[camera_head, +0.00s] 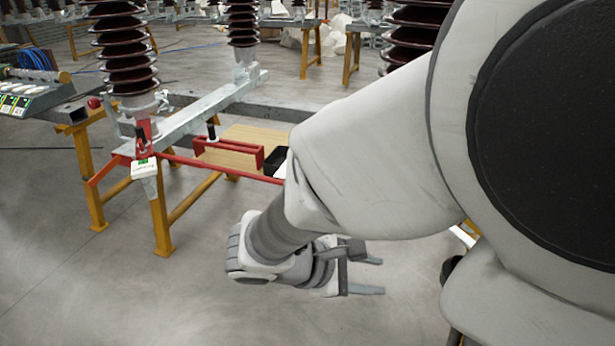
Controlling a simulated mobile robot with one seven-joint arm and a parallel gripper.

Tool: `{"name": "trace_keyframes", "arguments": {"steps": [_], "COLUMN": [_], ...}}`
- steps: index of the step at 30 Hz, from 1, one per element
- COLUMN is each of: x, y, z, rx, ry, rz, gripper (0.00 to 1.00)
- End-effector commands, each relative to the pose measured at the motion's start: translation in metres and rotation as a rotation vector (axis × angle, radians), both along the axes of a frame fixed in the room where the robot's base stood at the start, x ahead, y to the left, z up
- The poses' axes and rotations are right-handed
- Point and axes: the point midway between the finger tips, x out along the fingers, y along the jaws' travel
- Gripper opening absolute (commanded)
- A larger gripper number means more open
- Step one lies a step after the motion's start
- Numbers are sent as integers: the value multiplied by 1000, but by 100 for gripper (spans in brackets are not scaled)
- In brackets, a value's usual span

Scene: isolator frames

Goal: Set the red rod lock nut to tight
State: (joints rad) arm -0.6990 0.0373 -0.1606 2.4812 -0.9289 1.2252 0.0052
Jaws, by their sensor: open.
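A long thin red rod (222,168) runs along the front of the grey steel frame, from the left column base toward the right, where my arm hides its far part. A red fitting (142,137) stands at the rod's left end, above a small white tag with a green mark (145,166). I cannot make out the lock nut itself at this size. My gripper (374,276) is open and empty, its two fingers pointing right. It is low in front of the frame, over bare floor, apart from the rod.
Yellow trestle legs (160,222) support the steel frame (190,125). Brown ribbed insulators (128,55) rise from it. A wooden board with red bars (230,148) and a black box (274,160) lie behind the rod. A control panel (22,98) is at far left. Front-left floor is clear.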

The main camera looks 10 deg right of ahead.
Motion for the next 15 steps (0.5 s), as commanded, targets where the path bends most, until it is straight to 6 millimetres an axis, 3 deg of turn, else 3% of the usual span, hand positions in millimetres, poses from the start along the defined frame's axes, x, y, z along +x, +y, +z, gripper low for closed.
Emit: {"name": "trace_keyframes", "arguments": {"steps": [15], "x": [-36], "y": [-2], "z": [-11], "rx": [404], "ry": [-165], "rz": [-345], "gripper": [46]}}
